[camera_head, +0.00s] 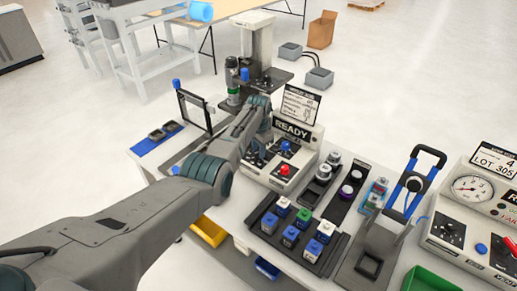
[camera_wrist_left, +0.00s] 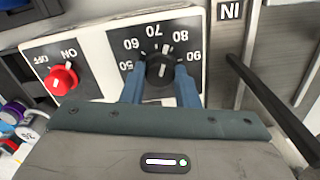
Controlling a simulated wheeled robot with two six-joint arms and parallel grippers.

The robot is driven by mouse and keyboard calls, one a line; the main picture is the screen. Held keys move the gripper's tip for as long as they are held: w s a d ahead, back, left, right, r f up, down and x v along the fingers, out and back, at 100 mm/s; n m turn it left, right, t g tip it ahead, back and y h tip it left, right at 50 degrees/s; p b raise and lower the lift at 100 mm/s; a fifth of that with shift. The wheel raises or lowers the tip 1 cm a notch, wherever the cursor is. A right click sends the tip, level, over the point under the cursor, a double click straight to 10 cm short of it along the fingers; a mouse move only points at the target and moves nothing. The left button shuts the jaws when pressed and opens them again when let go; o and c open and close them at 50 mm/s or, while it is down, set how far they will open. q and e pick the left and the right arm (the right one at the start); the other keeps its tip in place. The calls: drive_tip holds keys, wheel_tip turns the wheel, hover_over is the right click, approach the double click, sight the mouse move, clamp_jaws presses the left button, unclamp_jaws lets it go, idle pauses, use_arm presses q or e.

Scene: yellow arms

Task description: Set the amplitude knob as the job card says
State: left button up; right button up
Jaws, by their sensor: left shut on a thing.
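In the left wrist view, a black amplitude knob (camera_wrist_left: 160,69) sits on a white panel, on a dark dial (camera_wrist_left: 122,57) numbered 50 to 90. My left gripper (camera_wrist_left: 160,88) has its blue fingers on either side of the knob and is shut on it. The knob's pale mark points roughly to the 70 to 80 part; the exact setting is hard to tell. In the head view, the job card (camera_head: 299,105) stands above the READY machine (camera_head: 310,146); its text is too small to read. My left arm hides part of the machine. My right gripper is not in view.
A red OFF/ON knob (camera_wrist_left: 61,79) is left of the dial. Racks with capped parts (camera_head: 287,237) stand right of the machine. A press with a blue-gripped handle (camera_head: 408,190) and a gauge machine (camera_head: 472,190) stand farther right. A black frame (camera_head: 196,108) stands behind my arm.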

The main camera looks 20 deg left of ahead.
use_arm(q)
drive_tip(key=n, duration=0.6)
drive_tip(key=shift+r+p, duration=0.1)
drive_tip(key=shift+p, duration=0.2)
drive_tip(key=n, duration=0.6)
drive_tip(key=shift+n, duration=0.3)
drive_tip(key=o, duration=1)
drive_tip(key=shift+c, duration=0.2)
drive_tip(key=shift+r, duration=0.4)
wheel_tip(320, 180, up, 10)
drive_tip(key=b, duration=0.2)
